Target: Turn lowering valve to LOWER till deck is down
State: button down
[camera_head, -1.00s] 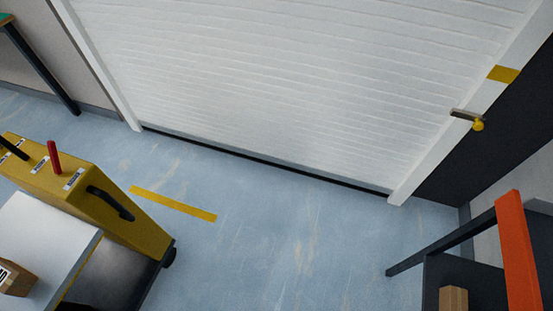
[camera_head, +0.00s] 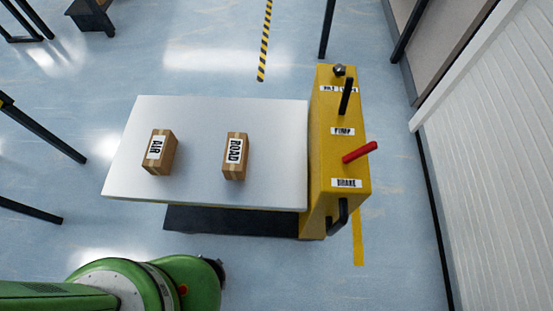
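A lift cart stands in the middle of the view. Its white deck (camera_head: 195,115) is level and sits raised above a dark base (camera_head: 232,222). Its yellow control column (camera_head: 325,150) is at the right end. On top of the column, a small dark metal knob (camera_head: 339,70), likely the lowering valve, sits beside a small white label that is too small to read surely. Below it are a black lever (camera_head: 346,96) by the PUMP label and a red lever (camera_head: 360,152) above the BRAKE label. My green arm enters at the lower left, apart from the cart. My gripper's fingers do not show.
Two cardboard boxes lie on the deck, one marked AIR (camera_head: 160,155) and one marked ROAD (camera_head: 235,158). A black handle (camera_head: 338,217) is on the column's front. A white shutter (camera_head: 490,150) stands at the right. Floor between column and shutter is clear.

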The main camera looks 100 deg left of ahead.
aim_at(340, 70)
jog(key=l+u, duration=0.15)
jog(key=u, duration=0.3)
jog(key=k+l+u, duration=0.1)
jog(key=u, duration=0.75)
jog(key=k+l+u, duration=0.1)
jog(key=u, duration=0.35)
jog(key=k+l, duration=0.15)
jog(key=k, duration=0.35)
jog(key=k+l+u, duration=0.1)
jog(key=k, duration=0.45)
jog(key=i+l+u, duration=0.1)
jog(key=i+l, duration=1)
jog(key=l, duration=0.15)
jog(key=i+l+u, duration=0.15)
jog(key=i+l, duration=0.4)
jog(key=i+l+u, duration=0.1)
jog(key=i+l, duration=0.2)
jog(key=i, duration=0.15)
jog(key=i+l+u, duration=0.1)
jog(key=i+l, duration=0.25)
jog(key=i, duration=0.1)
